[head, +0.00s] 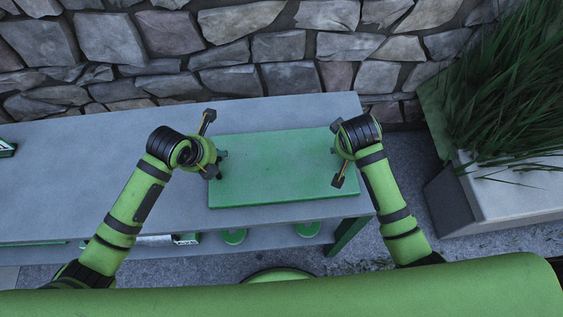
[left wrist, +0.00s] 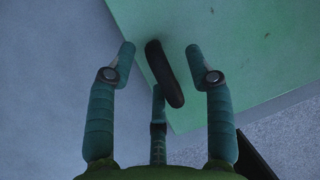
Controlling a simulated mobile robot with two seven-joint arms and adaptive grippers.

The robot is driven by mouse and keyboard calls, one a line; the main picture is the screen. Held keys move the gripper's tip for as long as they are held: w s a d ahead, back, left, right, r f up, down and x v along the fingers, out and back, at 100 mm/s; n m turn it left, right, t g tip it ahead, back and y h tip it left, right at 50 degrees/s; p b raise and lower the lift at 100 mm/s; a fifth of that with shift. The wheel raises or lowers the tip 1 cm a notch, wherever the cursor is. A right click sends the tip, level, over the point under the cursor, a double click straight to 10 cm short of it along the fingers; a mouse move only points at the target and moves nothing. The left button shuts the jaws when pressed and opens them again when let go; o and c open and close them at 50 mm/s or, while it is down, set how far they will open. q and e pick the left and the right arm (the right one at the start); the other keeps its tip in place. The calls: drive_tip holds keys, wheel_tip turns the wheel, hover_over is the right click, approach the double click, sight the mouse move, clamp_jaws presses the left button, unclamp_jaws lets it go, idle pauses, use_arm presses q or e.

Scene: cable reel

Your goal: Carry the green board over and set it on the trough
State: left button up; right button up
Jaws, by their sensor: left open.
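The green board (head: 275,165) lies flat on the right part of a grey table. My left gripper (head: 217,164) is at the board's left edge. In the left wrist view a dark, rounded handle (left wrist: 164,73) shows at the board (left wrist: 225,60), between the spread fingers of the open left gripper (left wrist: 160,65). Whether the fingers touch it is unclear. My right gripper (head: 338,148) is at the board's right edge, its fingers largely hidden by the wrist. A grey box-like trough (head: 457,200) with tall grass and a pale top stands at the right.
The grey table (head: 110,170) is bare left of the board, except for a small green-and-black item (head: 7,148) at the far left. Green round items (head: 234,237) sit below the tabletop. A stone wall (head: 230,50) runs behind.

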use_arm(q)
drive_tip(key=shift+w+f, duration=0.1)
drive_tip(key=shift+f, duration=0.1)
use_arm(e)
drive_tip(key=shift+w+f, duration=0.1)
drive_tip(key=shift+f, duration=0.05)
use_arm(q)
clamp_jaws()
use_arm(e)
clamp_jaws()
use_arm(q)
drive_tip(key=shift+d, duration=0.1)
drive_tip(key=shift+r, duration=0.1)
